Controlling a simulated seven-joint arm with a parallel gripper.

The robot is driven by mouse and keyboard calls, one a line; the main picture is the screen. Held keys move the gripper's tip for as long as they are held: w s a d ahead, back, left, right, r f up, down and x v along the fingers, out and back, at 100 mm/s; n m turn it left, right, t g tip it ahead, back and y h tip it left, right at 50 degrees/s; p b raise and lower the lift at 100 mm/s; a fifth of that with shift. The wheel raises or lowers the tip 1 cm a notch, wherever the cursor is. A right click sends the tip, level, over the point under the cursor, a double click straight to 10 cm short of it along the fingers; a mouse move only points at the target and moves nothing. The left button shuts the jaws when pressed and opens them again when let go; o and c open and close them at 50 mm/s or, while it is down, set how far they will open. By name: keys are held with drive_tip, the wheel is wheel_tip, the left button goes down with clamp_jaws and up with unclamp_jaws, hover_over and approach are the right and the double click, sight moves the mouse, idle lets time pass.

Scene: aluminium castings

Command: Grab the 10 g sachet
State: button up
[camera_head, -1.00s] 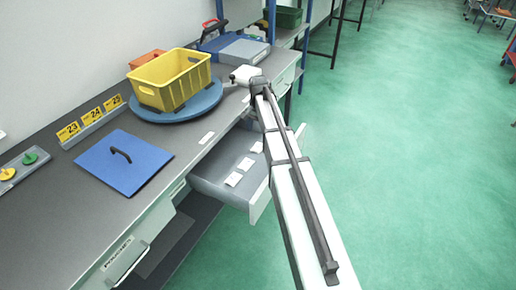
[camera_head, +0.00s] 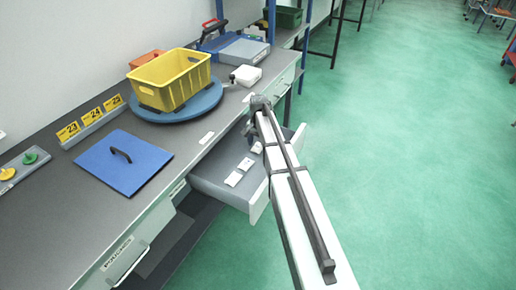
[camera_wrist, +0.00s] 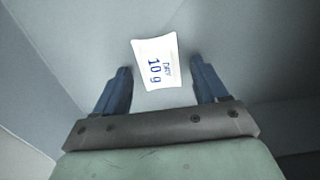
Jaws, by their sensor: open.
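A white sachet marked "10 g" (camera_wrist: 156,64) lies on the grey drawer floor in the wrist view, just beyond and between my fingertips. My gripper (camera_wrist: 160,78) is open and empty, with one dark blue finger on each side and clear of the sachet. In the head view, white sachets lie in the open drawer (camera_head: 208,187): one (camera_head: 233,178), another (camera_head: 246,164) and one more (camera_head: 257,148) beside my arm. The print on these is too small to read there. My arm hides part of the drawer and the gripper's fingers in that view.
The drawer walls surround the sachets.

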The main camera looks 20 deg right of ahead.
drive_tip(key=shift+c, duration=0.4)
drive_tip(key=c, duration=1)
drive_tip(key=shift+c, duration=0.2)
drive_tip(key=shift+r, duration=0.1)
